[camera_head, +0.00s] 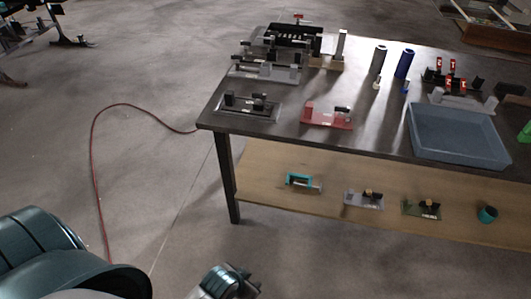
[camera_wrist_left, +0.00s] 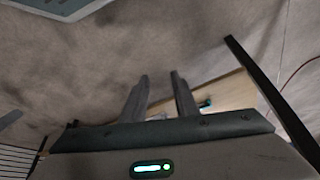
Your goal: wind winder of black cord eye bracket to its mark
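A black bracket (camera_head: 250,103) on a dark base stands at the front left corner of the dark table; it looks like the black cord eye bracket. Its winder and mark are too small to make out. My left gripper (camera_head: 228,284) is at the bottom edge of the head view, well in front of the table and apart from the bracket. In the left wrist view its two fingers (camera_wrist_left: 160,84) are apart with nothing between them. The bracket is not seen in that view. My right gripper is not in view.
A red bracket (camera_head: 327,116) stands right of the black one. Several grey and black fixtures (camera_head: 268,65) stand behind it. A blue-grey tray (camera_head: 457,158) is at the right. The wooden lower shelf (camera_head: 270,207) holds small parts. A red cable (camera_head: 94,160) lies on the floor.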

